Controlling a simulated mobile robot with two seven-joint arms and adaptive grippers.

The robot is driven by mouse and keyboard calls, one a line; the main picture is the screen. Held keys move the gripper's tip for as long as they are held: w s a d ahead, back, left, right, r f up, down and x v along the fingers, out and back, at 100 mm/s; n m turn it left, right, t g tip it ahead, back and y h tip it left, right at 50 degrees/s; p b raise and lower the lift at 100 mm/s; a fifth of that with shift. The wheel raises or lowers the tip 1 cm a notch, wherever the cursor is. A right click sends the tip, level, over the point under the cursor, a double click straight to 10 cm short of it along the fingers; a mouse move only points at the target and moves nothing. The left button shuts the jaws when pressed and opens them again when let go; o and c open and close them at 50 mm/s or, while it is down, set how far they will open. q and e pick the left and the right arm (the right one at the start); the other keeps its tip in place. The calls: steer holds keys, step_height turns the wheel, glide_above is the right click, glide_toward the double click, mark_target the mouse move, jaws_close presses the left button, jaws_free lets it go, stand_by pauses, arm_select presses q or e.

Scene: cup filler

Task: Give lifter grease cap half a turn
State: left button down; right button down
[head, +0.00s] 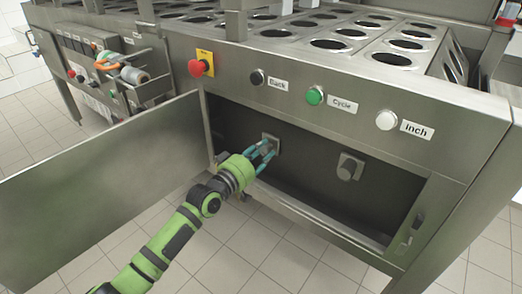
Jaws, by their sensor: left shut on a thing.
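My left gripper (262,156), with teal fingers on a green arm, reaches into the open lower compartment of the steel machine. It is shut on a small grey cap (268,146) on a square plate at the compartment's back wall. The fingers partly hide this cap. A second grey cap (347,171) on a similar plate sits further right on the same wall, with nothing touching it. No label shows which one is the lifter grease cap. My right gripper is not in view.
The compartment door (110,180) stands open to the left, close to my left arm. Above are a red emergency stop (196,68), a black Back button (257,77), a green Cycle button (314,95) and a white Inch button (386,120). Tiled floor lies below.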

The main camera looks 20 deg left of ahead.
arm_select(q)
steer(key=shift+d+m+p, duration=0.2)
steer(key=shift+m+p, duration=0.1)
steer(key=shift+m, duration=0.7)
steer(key=m, duration=0.2)
steer(key=m+p, duration=0.1)
steer(key=m, duration=0.1)
steer(key=m+p, duration=0.1)
steer(key=m, duration=0.1)
steer(key=shift+a+f, duration=0.1)
steer(key=shift+f, duration=0.15)
steer(key=shift+s+f+m+p, duration=0.1)
steer(key=shift+f+m+p, duration=0.1)
steer(key=shift+m+p, duration=0.65)
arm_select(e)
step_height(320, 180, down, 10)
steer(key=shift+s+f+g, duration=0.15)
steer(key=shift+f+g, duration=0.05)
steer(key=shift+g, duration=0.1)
arm_select(q)
steer(key=shift+f, duration=0.1)
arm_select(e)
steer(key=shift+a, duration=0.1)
arm_select(q)
steer(key=c, duration=0.9)
jaws_free()
steer(key=shift+a, duration=0.1)
steer(key=shift+r, duration=0.25)
